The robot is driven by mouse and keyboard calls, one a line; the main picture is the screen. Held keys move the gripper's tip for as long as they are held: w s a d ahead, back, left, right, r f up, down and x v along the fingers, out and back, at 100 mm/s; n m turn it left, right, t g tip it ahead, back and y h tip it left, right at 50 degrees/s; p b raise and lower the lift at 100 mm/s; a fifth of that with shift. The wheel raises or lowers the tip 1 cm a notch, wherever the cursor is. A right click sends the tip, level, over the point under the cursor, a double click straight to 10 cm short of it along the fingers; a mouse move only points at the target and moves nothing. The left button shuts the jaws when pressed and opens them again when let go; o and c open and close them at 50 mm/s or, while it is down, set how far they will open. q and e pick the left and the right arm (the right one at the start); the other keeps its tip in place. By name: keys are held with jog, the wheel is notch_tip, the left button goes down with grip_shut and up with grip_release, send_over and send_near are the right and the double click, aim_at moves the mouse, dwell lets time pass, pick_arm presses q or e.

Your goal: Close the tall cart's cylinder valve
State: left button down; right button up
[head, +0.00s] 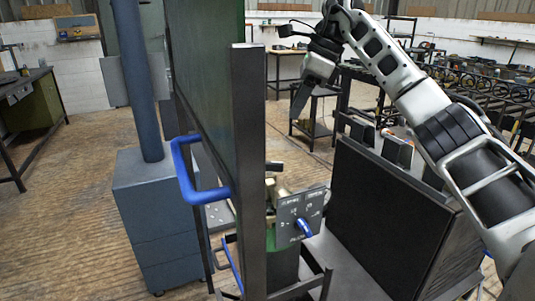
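A green cylinder (285,266) stands in a dark metal frame near the middle, partly hidden by a tall dark post (249,150). Brass-coloured valve parts (279,191) show at its top, just right of the post. A grey plate (299,212) with markings and a blue knob (304,228) sits beside them. Whether the valve is open or closed cannot be told. My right gripper (299,100) hangs above and beyond the valve, apart from it; its fingers overlap, so its opening is unclear. My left gripper is out of view.
A blue handle (187,180) sticks out left of the post below a dark green panel (203,70). A grey-blue cabinet with a column (150,205) stands left. A large black box (378,222) stands close right of the cylinder. Wooden floor is open at far left.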

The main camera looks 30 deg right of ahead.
aim_at(271, 162)
jog(key=p+x, duration=0.1)
jog(key=x, duration=1.3)
jog(key=shift+s+a+f+p, duration=0.1)
jog(key=shift+s+a+p, duration=0.05)
jog(key=shift+p, duration=0.15)
grip_shut()
